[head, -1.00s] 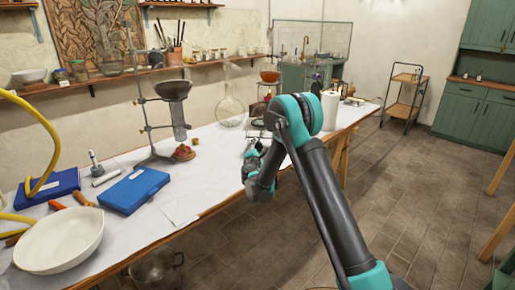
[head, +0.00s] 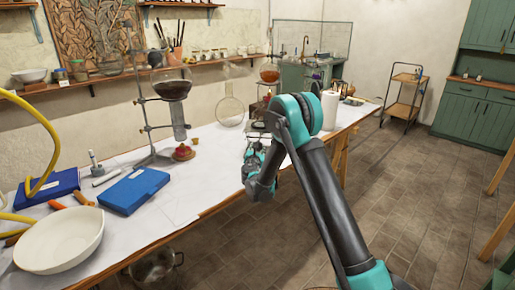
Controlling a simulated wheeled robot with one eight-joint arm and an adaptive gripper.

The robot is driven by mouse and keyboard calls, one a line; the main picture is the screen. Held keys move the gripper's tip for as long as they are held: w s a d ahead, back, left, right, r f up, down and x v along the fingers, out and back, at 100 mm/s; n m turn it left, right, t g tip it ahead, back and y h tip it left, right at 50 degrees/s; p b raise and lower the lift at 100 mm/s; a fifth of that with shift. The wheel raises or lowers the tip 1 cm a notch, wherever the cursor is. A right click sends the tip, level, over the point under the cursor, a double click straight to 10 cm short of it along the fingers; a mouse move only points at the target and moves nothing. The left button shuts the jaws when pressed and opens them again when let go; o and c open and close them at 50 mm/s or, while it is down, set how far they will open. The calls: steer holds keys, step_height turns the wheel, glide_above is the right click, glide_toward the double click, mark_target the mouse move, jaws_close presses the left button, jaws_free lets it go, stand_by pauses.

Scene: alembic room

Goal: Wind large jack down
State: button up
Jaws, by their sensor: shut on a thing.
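My gripper (head: 252,156) is at the front edge of the long white-topped table, low and left of my arm's elbow. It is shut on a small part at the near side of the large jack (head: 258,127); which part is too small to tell. The jack is a dark metal stand on the table, partly hidden by my arm. Above it, a round flask of orange liquid (head: 270,76) shows; what bears it is partly hidden.
A retort stand (head: 143,105) holds a flask with dark liquid (head: 172,88). A clear round flask (head: 231,110), a blue case (head: 134,190), a white bowl (head: 60,240) and a paper roll (head: 329,108) are on the table (head: 215,170).

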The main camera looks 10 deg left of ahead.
stand_by(0.3)
steer(key=o, duration=1.2)
steer(key=shift+s, duration=0.1)
steer(key=s, duration=1.2)
steer(key=shift+w, duration=0.1)
